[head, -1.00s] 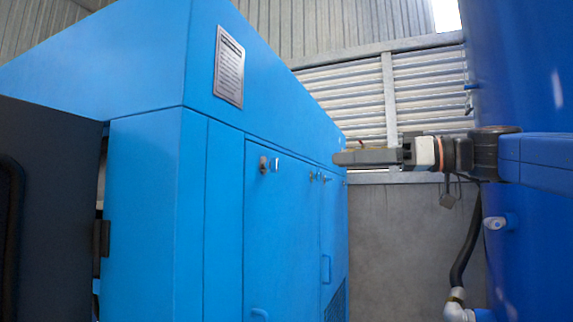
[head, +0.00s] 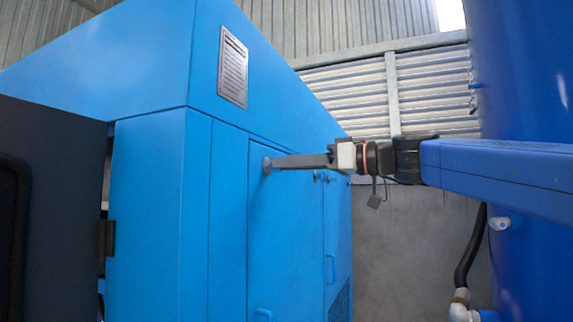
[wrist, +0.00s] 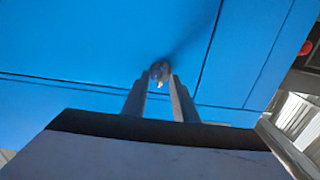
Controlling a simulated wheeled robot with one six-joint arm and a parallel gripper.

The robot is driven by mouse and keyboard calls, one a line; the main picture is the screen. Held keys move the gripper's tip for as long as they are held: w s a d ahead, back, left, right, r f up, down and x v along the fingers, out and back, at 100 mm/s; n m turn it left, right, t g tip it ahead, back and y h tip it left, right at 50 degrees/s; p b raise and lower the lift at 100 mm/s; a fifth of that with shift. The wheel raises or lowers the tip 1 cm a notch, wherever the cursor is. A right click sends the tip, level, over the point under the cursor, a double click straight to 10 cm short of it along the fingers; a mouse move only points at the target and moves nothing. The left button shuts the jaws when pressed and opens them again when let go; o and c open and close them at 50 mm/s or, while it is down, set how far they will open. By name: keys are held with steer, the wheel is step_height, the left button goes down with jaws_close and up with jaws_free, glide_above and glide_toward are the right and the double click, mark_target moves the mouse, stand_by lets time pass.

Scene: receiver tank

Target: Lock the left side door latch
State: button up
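The left side door (head: 283,235) is a flat blue panel, shut flush in the blue cabinet. Its latch (head: 267,165) is a small round metal piece near the door's upper left corner. In the wrist view the latch (wrist: 160,71) shows a round head with a small pale tab hanging below it. My gripper (head: 274,163) reaches in from the right. In the wrist view its two fingers (wrist: 160,82) are apart, with the latch at and between their tips. I cannot tell whether either finger touches it.
More latches (head: 318,176) sit to the right on the neighbouring door. A dark open panel (head: 50,200) stands at the left. A large blue tank (head: 525,80) stands close on the right. A label plate (head: 232,67) is above the door.

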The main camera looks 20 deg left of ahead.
steer(key=shift+a, duration=0.55)
jaws_close()
